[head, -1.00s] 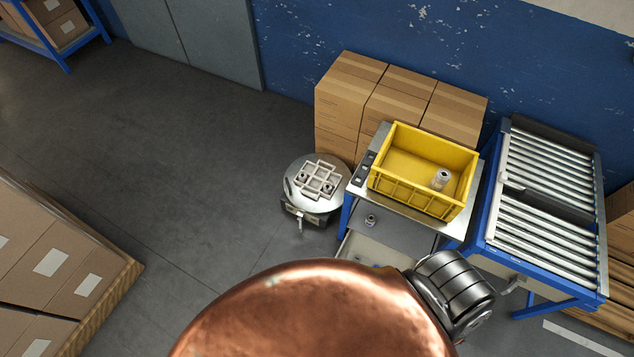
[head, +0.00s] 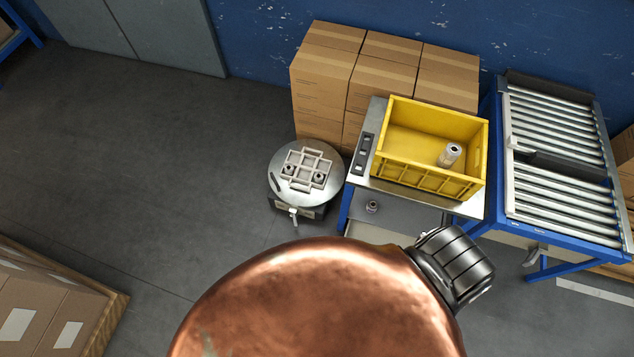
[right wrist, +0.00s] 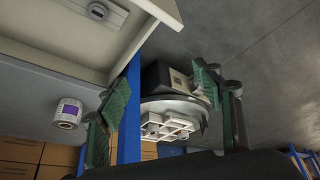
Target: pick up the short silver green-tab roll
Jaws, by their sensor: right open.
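A silver-white roll with a dark core (head: 449,155) stands in the yellow crate (head: 432,184); no green tab can be made out on it. A small round silvery piece (head: 371,206) sits on the grey surface below the table top. In the right wrist view a whitish roll with a purple label (right wrist: 68,112) shows at the left, outside the jaws. My right gripper (right wrist: 158,101) is open, with green-padded fingers apart and nothing between them. No green-tab roll can be clearly identified. My left gripper is not in view.
A round stand with a white grid fixture (head: 307,168) is left of the table and shows between the fingers in the wrist view. A blue table leg (right wrist: 130,110) is close to the left finger. A roller conveyor (head: 560,160) stands right; cartons (head: 385,75) stand behind.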

